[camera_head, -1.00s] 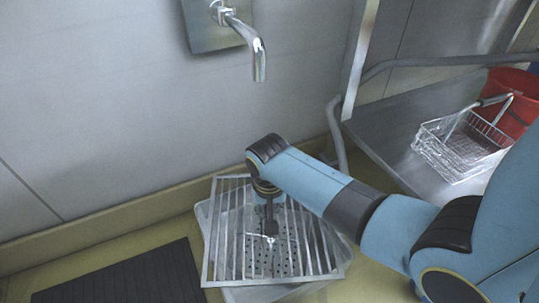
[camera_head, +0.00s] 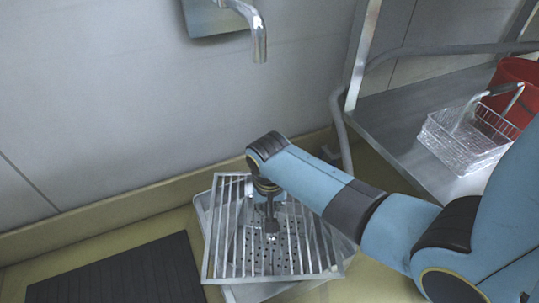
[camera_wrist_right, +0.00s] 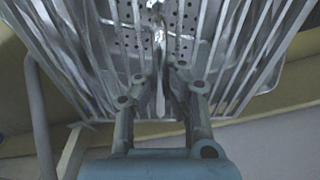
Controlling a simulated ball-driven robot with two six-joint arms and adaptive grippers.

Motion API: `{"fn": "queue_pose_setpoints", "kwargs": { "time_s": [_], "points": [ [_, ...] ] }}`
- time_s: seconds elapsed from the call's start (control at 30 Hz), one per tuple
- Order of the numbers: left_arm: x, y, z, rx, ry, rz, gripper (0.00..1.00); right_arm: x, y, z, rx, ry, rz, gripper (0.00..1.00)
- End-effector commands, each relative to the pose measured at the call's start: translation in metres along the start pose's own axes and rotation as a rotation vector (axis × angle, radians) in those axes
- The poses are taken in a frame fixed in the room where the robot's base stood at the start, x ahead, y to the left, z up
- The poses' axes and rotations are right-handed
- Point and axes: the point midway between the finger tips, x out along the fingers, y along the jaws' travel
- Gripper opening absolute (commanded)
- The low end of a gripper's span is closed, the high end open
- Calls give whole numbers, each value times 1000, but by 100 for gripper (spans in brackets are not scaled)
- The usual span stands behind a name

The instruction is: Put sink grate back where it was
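The sink grate (camera_head: 207,240), a metal frame with parallel bars, is above the small metal sink (camera_head: 199,208) in the head view. It is skewed against the sink's rim, its left and front edges overlapping it. The perforated sink bottom shows between the bars. My right gripper (camera_head: 271,230) points down at the grate's middle. In the right wrist view its fingers (camera_wrist_right: 162,75) are closed around a middle bar of the grate (camera_wrist_right: 240,60). Whether the grate touches the sink rim cannot be told. My left gripper is not in view.
A tap (camera_head: 258,35) sticks out from the wall above the sink. A dark ribbed mat (camera_head: 120,275) lies to the left. A metal shelf (camera_head: 395,125) at right bears a wire basket (camera_head: 465,140) and a red bucket (camera_head: 518,85). A grey hose runs along the wall.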

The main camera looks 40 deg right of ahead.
Motion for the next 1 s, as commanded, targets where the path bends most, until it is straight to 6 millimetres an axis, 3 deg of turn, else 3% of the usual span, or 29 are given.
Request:
{"fn": "queue_pose_setpoints", "kwargs": {
  "time_s": [0.4,0.63,1.0],
  "points": [
    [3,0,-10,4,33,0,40,6,-1,0,0,3,-2,0],
    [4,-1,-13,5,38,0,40,7,0,0,0,2,-1,27],
    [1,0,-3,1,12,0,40,2,0,0,0,2,-2,29]
  ]
}}
